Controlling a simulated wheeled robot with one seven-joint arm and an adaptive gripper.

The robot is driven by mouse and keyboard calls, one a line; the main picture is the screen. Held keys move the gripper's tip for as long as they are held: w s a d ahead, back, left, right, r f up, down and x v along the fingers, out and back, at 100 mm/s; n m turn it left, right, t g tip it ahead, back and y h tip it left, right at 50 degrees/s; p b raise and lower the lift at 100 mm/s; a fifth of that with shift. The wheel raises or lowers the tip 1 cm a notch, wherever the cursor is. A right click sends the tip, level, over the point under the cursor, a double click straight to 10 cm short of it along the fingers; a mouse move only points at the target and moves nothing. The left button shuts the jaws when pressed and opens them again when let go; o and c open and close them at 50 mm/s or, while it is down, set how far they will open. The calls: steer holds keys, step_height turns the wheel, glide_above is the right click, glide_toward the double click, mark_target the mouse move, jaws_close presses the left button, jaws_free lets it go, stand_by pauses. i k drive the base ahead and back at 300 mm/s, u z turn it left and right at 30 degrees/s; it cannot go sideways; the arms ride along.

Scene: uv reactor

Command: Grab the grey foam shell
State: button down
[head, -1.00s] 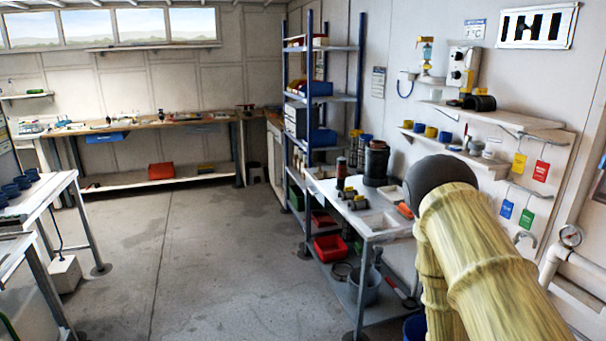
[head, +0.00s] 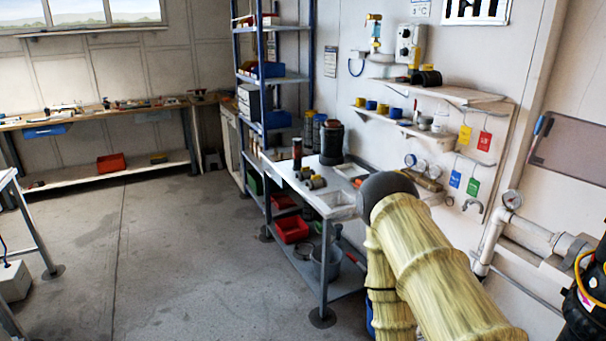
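I cannot make out a grey foam shell for certain in the head view. My arm, in a yellowish ribbed cover with a dark grey rounded end, reaches in from the lower right in front of the workbench. My gripper's fingers do not show. The workbench (head: 328,207) by the right wall carries a dark cylinder (head: 331,143), a smaller dark bottle with a reddish top (head: 297,153) and several small fittings (head: 312,181). Part of the bench is hidden behind my arm.
A blue-post shelf rack (head: 237,75) stands behind the bench. Wall shelves (head: 420,133) hold small coloured caps. A long bench (head: 95,112) lines the back wall. The floor (head: 180,240) is open.

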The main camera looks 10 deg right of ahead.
mark_target(306, 173)
steer(key=z, duration=0.1)
steer(key=i, duration=2.7)
steer(key=u, duration=0.05)
